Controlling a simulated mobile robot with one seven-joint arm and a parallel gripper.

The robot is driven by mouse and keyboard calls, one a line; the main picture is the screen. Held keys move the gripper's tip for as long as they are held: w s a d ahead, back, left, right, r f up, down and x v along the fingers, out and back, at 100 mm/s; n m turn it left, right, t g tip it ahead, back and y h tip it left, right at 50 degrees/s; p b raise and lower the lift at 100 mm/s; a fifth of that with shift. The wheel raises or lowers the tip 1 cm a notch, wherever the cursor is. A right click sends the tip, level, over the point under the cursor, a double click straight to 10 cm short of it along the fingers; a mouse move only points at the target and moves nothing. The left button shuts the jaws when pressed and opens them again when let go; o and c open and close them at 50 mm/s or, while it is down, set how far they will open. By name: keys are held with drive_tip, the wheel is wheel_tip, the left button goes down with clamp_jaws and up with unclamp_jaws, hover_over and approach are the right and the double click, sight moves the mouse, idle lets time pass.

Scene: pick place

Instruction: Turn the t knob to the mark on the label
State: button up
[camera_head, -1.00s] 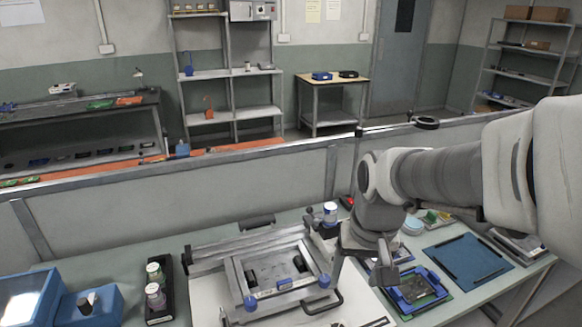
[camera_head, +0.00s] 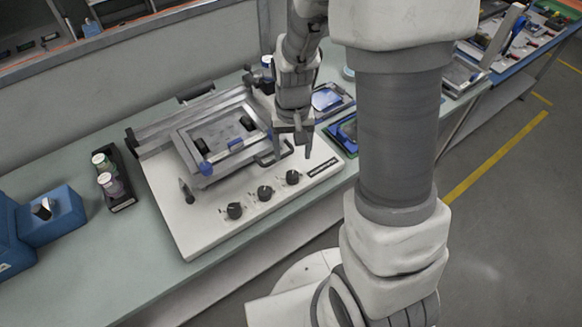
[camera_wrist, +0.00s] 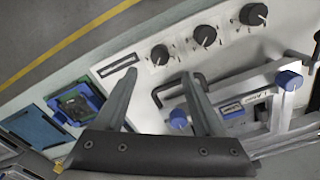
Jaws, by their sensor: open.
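A white machine (camera_head: 205,233) on the bench has three black knobs in a row along its front: a left knob (camera_head: 234,211), a middle knob (camera_head: 264,193) and a right knob (camera_head: 292,177). In the wrist view they are reversed, with the right knob (camera_wrist: 160,54) nearest my fingers. Each has small label marks around it, too small to read, and I cannot tell which is the t knob. My gripper (camera_head: 293,145) is open and empty above the machine's right part, behind the right knob. In the wrist view my gripper (camera_wrist: 159,76) points toward that knob, apart from it.
A raised frame with blue corner knobs (camera_head: 206,168) and a black handle (camera_head: 274,157) stand close beside my gripper. A black tray (camera_head: 121,203) with two jars and a blue box (camera_head: 62,222) are at left. Blue trays lie at right.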

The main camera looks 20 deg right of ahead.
sight(292, 175)
wheel_tip(292, 175, down, 9)
drive_tip(key=shift+b, duration=0.35)
clamp_jaws()
idle(0.3)
